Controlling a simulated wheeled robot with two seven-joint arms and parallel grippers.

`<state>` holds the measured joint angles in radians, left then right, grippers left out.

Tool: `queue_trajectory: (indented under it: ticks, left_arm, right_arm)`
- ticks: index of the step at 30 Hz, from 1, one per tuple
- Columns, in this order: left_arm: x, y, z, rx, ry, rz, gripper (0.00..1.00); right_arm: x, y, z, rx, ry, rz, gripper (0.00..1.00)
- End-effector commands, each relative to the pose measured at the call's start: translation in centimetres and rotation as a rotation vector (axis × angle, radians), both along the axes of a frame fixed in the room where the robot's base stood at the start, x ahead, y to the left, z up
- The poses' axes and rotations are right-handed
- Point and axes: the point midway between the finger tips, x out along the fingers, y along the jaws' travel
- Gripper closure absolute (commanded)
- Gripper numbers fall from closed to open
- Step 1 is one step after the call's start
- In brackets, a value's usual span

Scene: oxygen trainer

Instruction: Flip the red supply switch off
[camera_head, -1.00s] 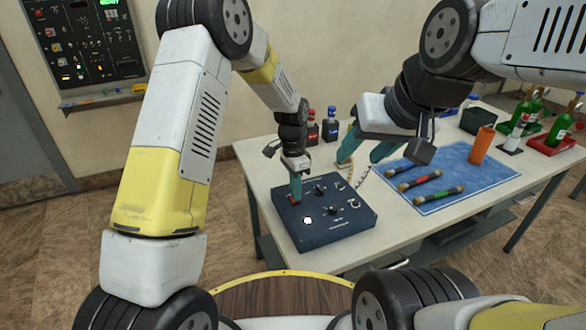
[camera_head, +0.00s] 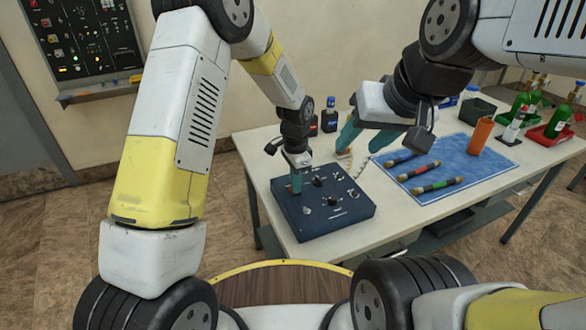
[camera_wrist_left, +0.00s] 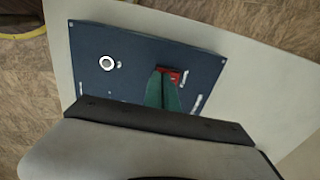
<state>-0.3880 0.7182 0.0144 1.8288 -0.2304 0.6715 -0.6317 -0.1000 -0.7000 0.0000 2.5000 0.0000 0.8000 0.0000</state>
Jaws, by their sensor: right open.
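The dark blue switch box (camera_head: 345,217) lies on the table, with small knobs, connectors and a round lamp (camera_head: 306,210) that looks dark. My left gripper (camera_head: 296,188) points down at its left part, fingers together. In the left wrist view, the red supply switch (camera_wrist_left: 173,74) shows just beyond the left fingertips (camera_wrist_left: 163,78), which touch or nearly touch it and partly cover it. The lamp shows there as a white ring with a grey middle (camera_wrist_left: 106,64). The switch is hidden in the head view. My right gripper (camera_head: 357,146) is open and empty above the table behind the box.
A blue mat (camera_head: 450,165) with several banded tubes lies right of the box. An orange cylinder (camera_head: 481,136), green bottles and a red tray (camera_head: 550,138) stand farther right. Two small dark bottles (camera_head: 329,117) stand behind the box. A dark panel (camera_head: 85,40) hangs on the wall.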

Motion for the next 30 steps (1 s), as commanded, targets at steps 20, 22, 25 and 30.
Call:
queue_trajectory:
  ticks: [20,22,25,30]
  left_arm:
    - [0.7,0.6,-1.1,0.005,0.021,-0.002,1.00]
    - [0.8,0.7,-1.0,0.005,0.020,-0.002,1.00]
    - [0.9,0.9,-1.0,0.007,0.018,-0.001,1.00]
    - [1.1,1.1,-0.9,0.009,0.015,0.000,1.00]
  right_arm:
    - [0.0,0.0,0.0,0.000,0.000,0.000,0.52]
    - [0.0,0.0,0.0,0.000,0.000,0.000,0.52]
    - [0.0,0.0,0.0,0.000,0.000,0.000,0.52]
    - [0.0,0.0,0.0,0.000,0.000,0.000,0.52]
